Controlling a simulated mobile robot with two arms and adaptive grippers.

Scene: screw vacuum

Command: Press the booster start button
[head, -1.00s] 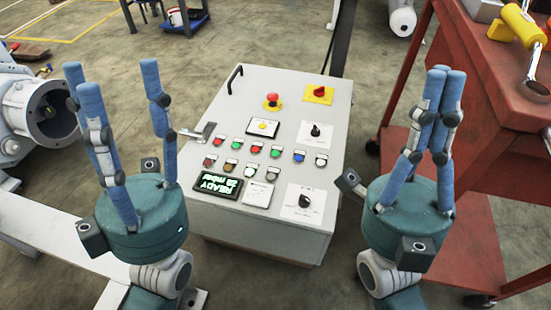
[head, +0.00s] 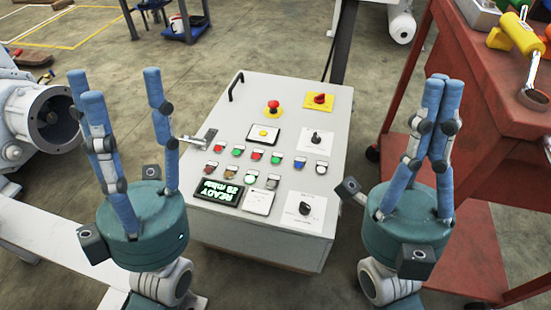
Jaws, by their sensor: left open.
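The control panel (head: 216,108) is a light grey sloped box in the middle of the head view. It has an upper row of red, green, blue and white buttons, with a green button (head: 237,152) near its left end. A lower row holds a green-lit button (head: 251,175) among others. The labels are too small to read, so I cannot tell which is the booster start button. My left gripper (head: 118,85) is open and empty at the panel's left, fingers up. My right gripper (head: 446,82) has its fingers together and empty, right of the panel. Neither visibly presses a button.
The panel also carries a red emergency stop (head: 274,105), a red rotary switch (head: 319,98), black knobs and a lit display (head: 218,192) reading READY. A red cart (head: 485,110) stands at the right. Grey machinery (head: 30,110) is at the left.

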